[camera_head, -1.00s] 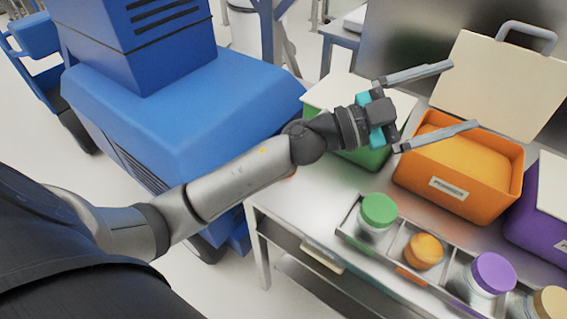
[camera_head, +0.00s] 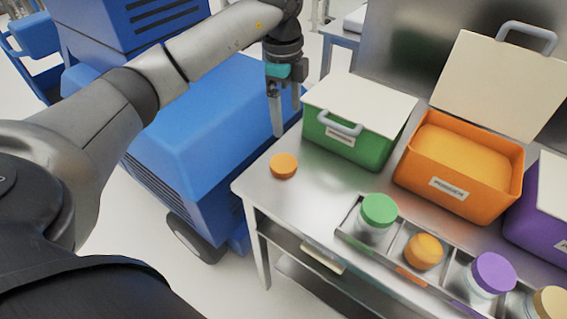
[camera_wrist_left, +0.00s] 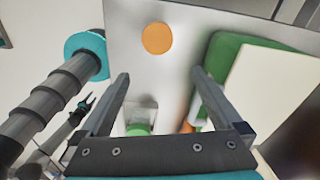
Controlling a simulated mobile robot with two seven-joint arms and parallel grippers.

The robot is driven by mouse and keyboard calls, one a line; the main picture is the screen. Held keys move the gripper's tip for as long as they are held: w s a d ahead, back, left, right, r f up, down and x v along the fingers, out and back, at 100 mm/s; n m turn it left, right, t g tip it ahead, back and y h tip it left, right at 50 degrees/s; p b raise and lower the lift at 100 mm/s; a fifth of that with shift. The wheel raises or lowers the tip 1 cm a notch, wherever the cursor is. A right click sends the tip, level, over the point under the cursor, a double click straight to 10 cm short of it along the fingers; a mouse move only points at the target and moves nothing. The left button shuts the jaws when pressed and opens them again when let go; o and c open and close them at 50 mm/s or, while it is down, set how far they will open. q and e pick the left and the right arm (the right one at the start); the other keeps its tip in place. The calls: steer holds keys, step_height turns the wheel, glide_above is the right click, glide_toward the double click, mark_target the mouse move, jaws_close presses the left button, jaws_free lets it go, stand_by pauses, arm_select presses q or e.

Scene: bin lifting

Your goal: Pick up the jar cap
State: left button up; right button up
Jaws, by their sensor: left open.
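The jar cap (camera_head: 284,166) is a round orange disc lying flat on the metal table near its left end. It also shows in the left wrist view (camera_wrist_left: 157,38), beyond the fingertips. My left gripper (camera_head: 287,118) points down with its fingers apart and empty, above the cap in the head picture and not touching it. The open fingers (camera_wrist_left: 160,75) also show in the left wrist view. A small dark gripper shape (camera_wrist_left: 82,106) at the left of the wrist view seems to be my right one; its jaws are too small to read.
A green box (camera_head: 365,145) with a white lid stands right of the cap. An open orange box (camera_head: 455,195) and a purple box (camera_head: 535,225) follow. A divided tray (camera_head: 350,228) holds several jars along the front edge. Bare table surrounds the cap.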

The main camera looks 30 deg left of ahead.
arm_select(q)
steer(key=a, duration=0.1)
steer(key=b, duration=0.1)
glide_above(283, 163)
steer(key=shift+n+y, duration=0.3)
steer(key=f, duration=0.9)
steer(key=shift+a+f, duration=0.25)
steer(key=shift+a, duration=0.05)
steer(key=shift+d+f+b, duration=0.2)
steer(key=shift+f+b, duration=0.15)
steer(key=shift+f, duration=1)
steer(key=shift+d+f+b, duration=0.15)
steer(key=shift+f+b, duration=0.15)
steer(key=shift+f, duration=1)
steer(key=c, duration=1.1)
